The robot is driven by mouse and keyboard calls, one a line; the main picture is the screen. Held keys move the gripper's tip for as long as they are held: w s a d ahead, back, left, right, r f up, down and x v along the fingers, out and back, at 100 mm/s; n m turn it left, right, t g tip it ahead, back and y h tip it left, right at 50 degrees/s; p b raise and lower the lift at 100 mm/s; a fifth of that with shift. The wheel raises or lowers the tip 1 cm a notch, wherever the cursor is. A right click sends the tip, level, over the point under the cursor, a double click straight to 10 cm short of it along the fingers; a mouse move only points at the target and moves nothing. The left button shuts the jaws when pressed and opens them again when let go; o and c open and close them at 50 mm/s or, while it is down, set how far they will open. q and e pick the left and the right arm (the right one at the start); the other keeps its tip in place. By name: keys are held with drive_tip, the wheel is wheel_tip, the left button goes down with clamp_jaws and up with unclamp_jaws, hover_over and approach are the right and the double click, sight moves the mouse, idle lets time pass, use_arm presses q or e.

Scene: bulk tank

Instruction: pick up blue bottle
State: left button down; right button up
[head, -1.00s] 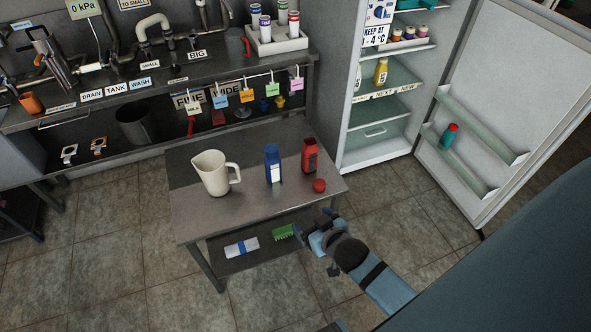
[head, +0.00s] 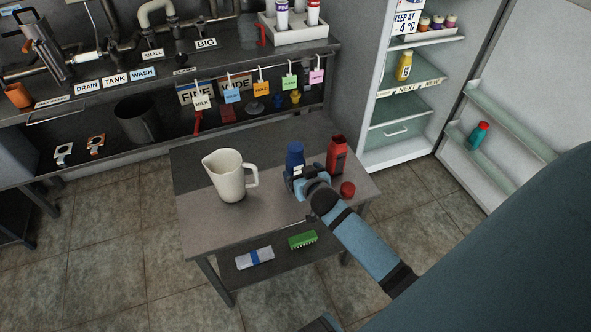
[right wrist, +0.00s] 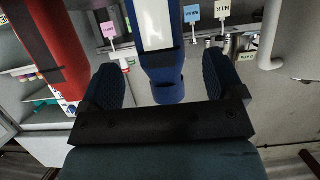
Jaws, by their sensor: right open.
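The blue bottle (head: 295,153) stands on the small grey table (head: 205,227), its lower part partly hidden by my right gripper. My right gripper (head: 304,180) is open at the bottle's near side. In the right wrist view the blue bottle (right wrist: 160,42), with a white label, shows between the two dark fingers of the right gripper (right wrist: 163,80), with a gap on each side. I cannot tell how deep it sits between them. My left gripper is not in view.
A red bottle (head: 337,156) stands close to the right of the blue one, with a red cap (head: 347,189) near it. A white jug (head: 229,178) stands to the left. A green brush (head: 302,239) lies on the lower shelf. The fridge (head: 404,150) stands open behind.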

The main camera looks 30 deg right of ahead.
sight(299, 170)
drive_tip(key=b+x, duration=0.1)
drive_tip(key=x, duration=0.4)
drive_tip(key=shift+f, duration=0.25)
drive_tip(key=c, duration=1.2)
